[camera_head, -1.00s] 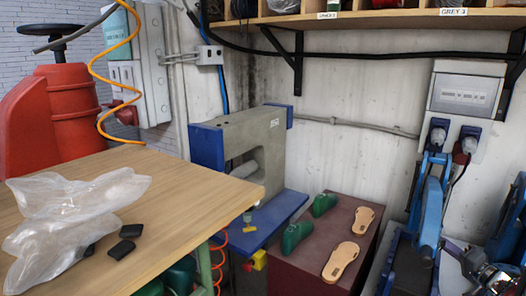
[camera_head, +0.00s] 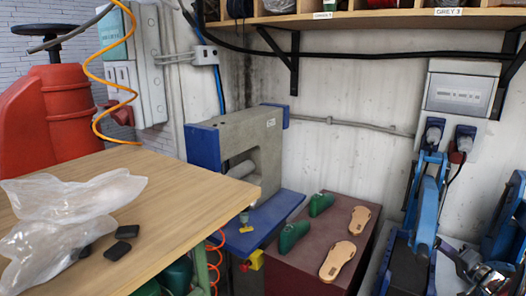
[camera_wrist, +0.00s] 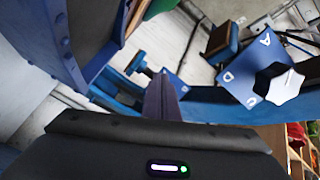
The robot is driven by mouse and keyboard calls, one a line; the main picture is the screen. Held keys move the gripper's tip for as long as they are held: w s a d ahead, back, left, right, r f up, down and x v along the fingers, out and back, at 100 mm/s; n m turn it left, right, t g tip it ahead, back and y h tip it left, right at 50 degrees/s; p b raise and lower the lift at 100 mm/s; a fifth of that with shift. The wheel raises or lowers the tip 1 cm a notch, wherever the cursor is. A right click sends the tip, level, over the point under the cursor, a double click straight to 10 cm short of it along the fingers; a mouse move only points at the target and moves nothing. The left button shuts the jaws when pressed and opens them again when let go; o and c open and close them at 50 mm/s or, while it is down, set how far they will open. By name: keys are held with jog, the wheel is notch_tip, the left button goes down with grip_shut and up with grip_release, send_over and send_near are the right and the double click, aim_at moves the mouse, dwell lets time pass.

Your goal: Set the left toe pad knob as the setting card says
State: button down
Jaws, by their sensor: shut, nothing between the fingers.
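In the wrist view a white, lobed knob (camera_wrist: 278,84) sits on a blue plate (camera_wrist: 240,88) marked with the letters A, C and D. I cannot tell which letter it points to, or whether it is the left toe pad knob. My gripper (camera_wrist: 160,82) is shut and empty, its dark fingers together left of the knob and apart from it in the picture. A second small blue plate (camera_wrist: 172,84) with pale marks shows behind the fingers. No readable setting card shows. In the head view the blue machine (camera_head: 428,200) stands at the right; no knob is clear on it.
A wooden table (camera_head: 150,190) holds a clear plastic bag (camera_head: 60,205) and black blocks (camera_head: 127,231). A maroon box (camera_head: 300,262) carries green shoe lasts (camera_head: 293,236) and tan soles (camera_head: 337,260). A grey and blue press (camera_head: 240,150) stands behind. Blue machine parts crowd the wrist view.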

jog(key=shift+s, duration=0.1)
jog(key=shift+v, duration=2.95)
jog(key=shift+s+a+r, duration=0.15)
jog(key=shift+s+r, duration=0.15)
jog(key=shift+r, duration=0.25)
jog(key=shift+s+a+r, duration=0.15)
jog(key=shift+s+r, duration=0.2)
jog(key=shift+r, duration=0.25)
jog(key=shift+w, duration=0.15)
jog(key=x, duration=0.7)
